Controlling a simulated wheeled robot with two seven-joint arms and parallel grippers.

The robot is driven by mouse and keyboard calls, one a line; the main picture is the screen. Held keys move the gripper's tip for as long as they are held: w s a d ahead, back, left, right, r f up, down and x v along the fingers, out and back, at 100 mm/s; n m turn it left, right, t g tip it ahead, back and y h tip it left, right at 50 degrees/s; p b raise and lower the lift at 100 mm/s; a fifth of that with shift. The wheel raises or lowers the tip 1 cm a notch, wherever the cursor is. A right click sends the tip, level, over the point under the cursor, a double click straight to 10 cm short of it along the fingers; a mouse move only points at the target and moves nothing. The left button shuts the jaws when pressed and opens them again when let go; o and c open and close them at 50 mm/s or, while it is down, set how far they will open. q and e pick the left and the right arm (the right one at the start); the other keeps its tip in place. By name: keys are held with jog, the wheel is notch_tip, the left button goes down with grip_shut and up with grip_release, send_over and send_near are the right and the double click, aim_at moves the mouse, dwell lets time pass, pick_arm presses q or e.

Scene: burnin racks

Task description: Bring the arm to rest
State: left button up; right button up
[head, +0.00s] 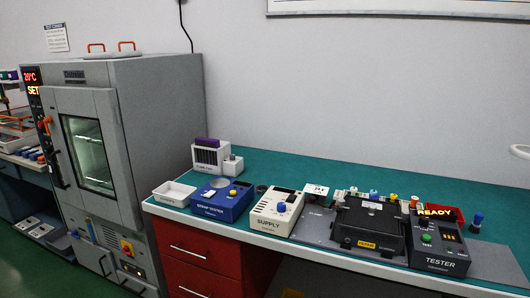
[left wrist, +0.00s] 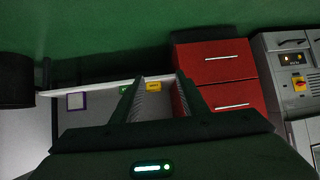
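My left gripper (left wrist: 160,78) shows in the left wrist view. Its two dark ridged fingers stand apart with nothing between them. Behind the fingers, apart from them, are a white shelf edge with a green label (left wrist: 125,87) and a yellow label (left wrist: 154,86), and a red drawer unit (left wrist: 215,62). Neither gripper shows in the head view. My right gripper is in neither view.
A grey oven cabinet (head: 150,130) stands left of the green-topped bench (head: 310,178). The bench bears a white tray (head: 175,194), a blue strap tester (head: 222,208), a supply box (head: 277,218), a black fixture (head: 368,228) and a tester reading READY (head: 438,255). The bench's back strip is mostly clear.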

pick_arm(q)
jog(key=s+a+f+g, duration=0.1)
jog(key=s+f, duration=0.3)
jog(key=s, duration=0.4)
jog(key=s+a+f+n+g+y, duration=0.1)
jog(key=s+f, duration=0.3)
jog(key=s, duration=0.4)
jog(key=shift+s+a+g+y, duration=0.15)
jog(key=shift+a+g+y, duration=0.15)
jog(key=shift+a+g, duration=0.55)
